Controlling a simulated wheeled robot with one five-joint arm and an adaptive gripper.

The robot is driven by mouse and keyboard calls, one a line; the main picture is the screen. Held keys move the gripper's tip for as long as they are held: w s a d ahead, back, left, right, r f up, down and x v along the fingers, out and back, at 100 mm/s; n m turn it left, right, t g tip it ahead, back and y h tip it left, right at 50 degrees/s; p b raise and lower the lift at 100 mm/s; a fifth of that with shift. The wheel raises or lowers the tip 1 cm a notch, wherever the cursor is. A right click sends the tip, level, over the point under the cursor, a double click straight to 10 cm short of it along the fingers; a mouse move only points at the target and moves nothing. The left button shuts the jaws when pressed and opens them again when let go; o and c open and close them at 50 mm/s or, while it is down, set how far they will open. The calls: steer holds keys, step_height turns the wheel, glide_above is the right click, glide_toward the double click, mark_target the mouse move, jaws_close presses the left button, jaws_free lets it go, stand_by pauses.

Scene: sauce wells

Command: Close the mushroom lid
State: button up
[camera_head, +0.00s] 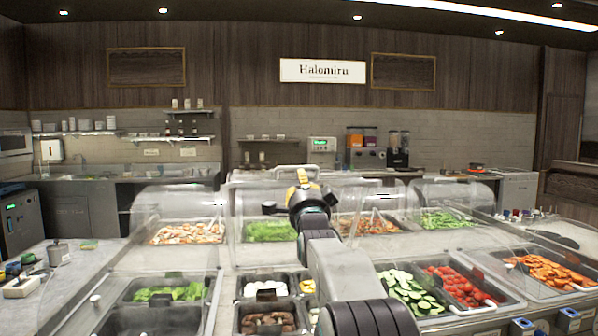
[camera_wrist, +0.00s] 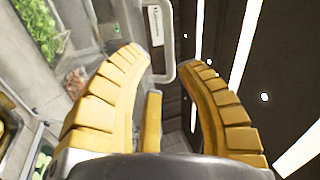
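Brown pieces that look like mushrooms (camera_head: 267,322) lie in a dark pan at the bottom middle of the head view. Behind their column a clear curved lid (camera_head: 250,205) stands raised, with a grey loop handle (camera_head: 281,171) at its top. My gripper (camera_head: 302,180) is up at this lid's handle, partly covering it. The grey handle (camera_wrist: 170,76) shows around the gap between the fingertips. I cannot tell whether a finger touches it.
Other clear lids stand raised to the left (camera_head: 170,203) and right (camera_head: 440,195). Pans of cucumber (camera_head: 408,290), tomatoes (camera_head: 462,287) and carrots (camera_head: 550,270) lie right of my arm. A greens pan (camera_head: 165,292) lies at left. A grey worktop (camera_head: 80,275) is at far left.

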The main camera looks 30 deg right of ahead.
steer(key=shift+m, duration=0.9)
steer(key=shift+r+p+x, duration=0.15)
steer(key=shift+p+x, duration=1.35)
steer(key=shift+x, duration=0.3)
steer(key=shift+r+p+x, duration=0.15)
steer(key=shift+p+x, duration=1.3)
steer(key=shift+x, duration=0.4)
steer(key=shift+s, duration=0.1)
jaws_close()
